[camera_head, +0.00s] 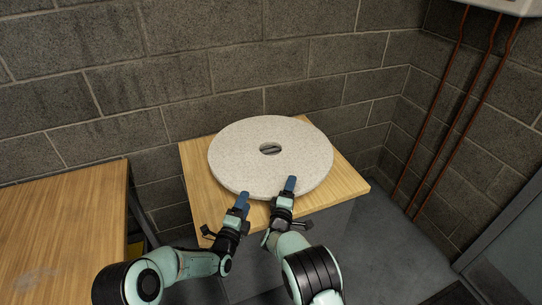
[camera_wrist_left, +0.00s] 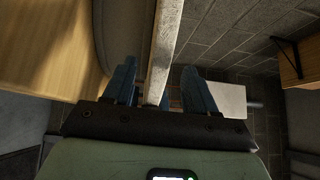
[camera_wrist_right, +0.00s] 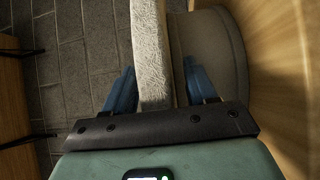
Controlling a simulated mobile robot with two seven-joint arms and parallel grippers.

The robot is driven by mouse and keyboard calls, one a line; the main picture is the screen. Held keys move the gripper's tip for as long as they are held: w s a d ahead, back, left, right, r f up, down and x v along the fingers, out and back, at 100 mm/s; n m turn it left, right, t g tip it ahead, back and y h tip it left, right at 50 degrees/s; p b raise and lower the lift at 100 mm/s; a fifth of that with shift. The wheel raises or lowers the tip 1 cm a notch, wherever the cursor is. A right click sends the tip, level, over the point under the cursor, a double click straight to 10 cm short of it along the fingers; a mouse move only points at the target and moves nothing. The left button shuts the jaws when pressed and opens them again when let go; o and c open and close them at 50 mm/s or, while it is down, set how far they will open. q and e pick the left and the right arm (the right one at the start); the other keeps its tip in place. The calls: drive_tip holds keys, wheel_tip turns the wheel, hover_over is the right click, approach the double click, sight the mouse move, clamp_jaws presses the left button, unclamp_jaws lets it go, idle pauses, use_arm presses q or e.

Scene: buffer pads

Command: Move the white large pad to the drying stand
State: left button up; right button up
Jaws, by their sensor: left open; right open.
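The white large pad (camera_head: 235,155) is a thick speckled disc with a central hole. It lies flat above a wooden-topped stand (camera_head: 345,180). My left gripper (camera_head: 242,202) and right gripper (camera_head: 290,186) are at its front edge, side by side. In the left wrist view, the pad's rim (camera_wrist_left: 162,45) runs between the open fingers (camera_wrist_left: 160,88). In the right wrist view, the rim (camera_wrist_right: 150,50) also lies between the open fingers (camera_wrist_right: 158,88). Neither gripper is closed on it. I cannot tell which furniture is the drying stand.
A grey round piece (camera_wrist_right: 210,55) sits under the pad in the right wrist view. Another wooden table (camera_head: 60,225) stands at the left, its visible top bare. A block wall (camera_head: 180,60) is close behind. Pipes (camera_head: 450,110) run down the right wall. Floor (camera_head: 385,255) is clear at the right.

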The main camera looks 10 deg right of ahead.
drive_tip(key=shift+s, duration=0.1)
use_arm(q)
drive_tip(key=v, duration=0.6)
drive_tip(key=shift+s, duration=0.2)
use_arm(e)
drive_tip(key=v, duration=1.2)
use_arm(q)
drive_tip(key=shift+a, duration=0.15)
